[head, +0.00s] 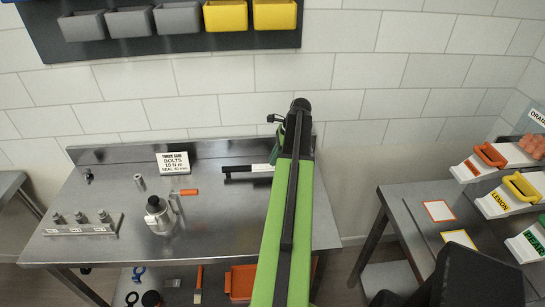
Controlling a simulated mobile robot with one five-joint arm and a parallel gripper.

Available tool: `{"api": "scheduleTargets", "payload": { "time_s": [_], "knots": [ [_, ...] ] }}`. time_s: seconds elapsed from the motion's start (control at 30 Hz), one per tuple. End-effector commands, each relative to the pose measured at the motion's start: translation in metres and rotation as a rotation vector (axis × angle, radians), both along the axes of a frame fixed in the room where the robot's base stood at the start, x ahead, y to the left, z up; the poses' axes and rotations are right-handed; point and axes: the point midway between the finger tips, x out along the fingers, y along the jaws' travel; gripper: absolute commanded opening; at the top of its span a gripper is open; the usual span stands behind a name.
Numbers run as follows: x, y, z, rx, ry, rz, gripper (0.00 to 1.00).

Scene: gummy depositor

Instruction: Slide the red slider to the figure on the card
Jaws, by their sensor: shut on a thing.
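The card (173,162) stands at the back of the steel table, with black print that reads "BOLTS 10 N m" and a smaller "SEAL" line whose figure I cannot read surely. A black tool with a white section (261,168) lies to the right of the card, and its right part goes behind my green arm. No red slider shows; that part of the tool is hidden. My gripper (276,153) shows only as a dark edge left of my arm, at the tool's right side. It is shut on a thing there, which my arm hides.
A metal pot-like part (158,215), an orange-handled tool (187,192) and a bolt rack (84,224) stand on the table's left. Coloured bins (225,16) hang above. A second table (412,215) with labelled containers is at right. The front middle is clear.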

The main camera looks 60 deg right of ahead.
Motion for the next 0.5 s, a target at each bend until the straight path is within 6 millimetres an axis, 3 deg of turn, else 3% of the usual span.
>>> {"api": "scheduleTargets", "payload": {
  "time_s": [0.2,0.23,0.4,0.5],
  "knots": [
    [-0.001,-0.0007,-0.0001,-0.001,0.001,0.0,0.0],
    [-0.0009,-0.0006,-0.0001,-0.001,0.001,0.0,0.15],
    [-0.0008,-0.0005,-0.0001,0.0,0.0,0.0,0.36],
    [-0.0008,-0.0005,-0.0001,0.0,0.0,0.0,0.36]
  ]
}}
